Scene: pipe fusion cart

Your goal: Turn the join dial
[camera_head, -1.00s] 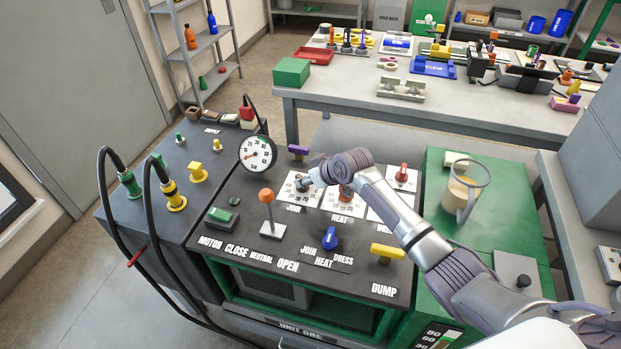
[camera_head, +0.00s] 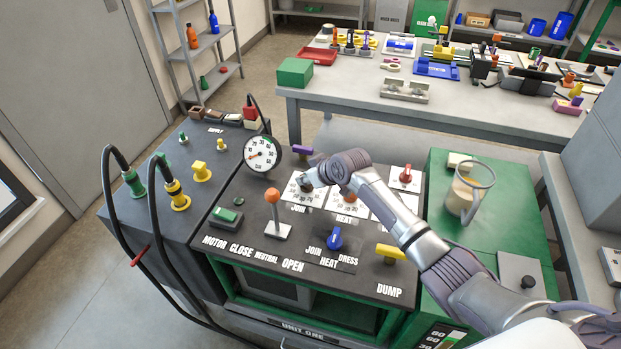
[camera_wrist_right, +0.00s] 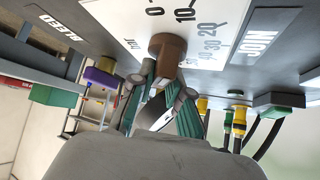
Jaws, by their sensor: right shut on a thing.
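The join dial is a round brown knob (camera_wrist_right: 167,46) on a white scale plate marked JOIN in the right wrist view. In the head view its white scale plate (camera_head: 296,194) is at the left of the row of three, and my right gripper covers most of the knob. My right gripper (camera_head: 307,184) reaches down to the dial from the right. In the wrist view its teal fingers (camera_wrist_right: 168,80) are closed at the knob. My left gripper is not in view.
The heat dial's plate (camera_head: 343,212) lies right beside the gripper, partly under my arm. A round gauge (camera_head: 262,154) and a purple knob (camera_head: 302,150) stand close behind. An orange-topped lever (camera_head: 272,197), a blue selector (camera_head: 334,237) and a yellow handle (camera_head: 390,253) are in front.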

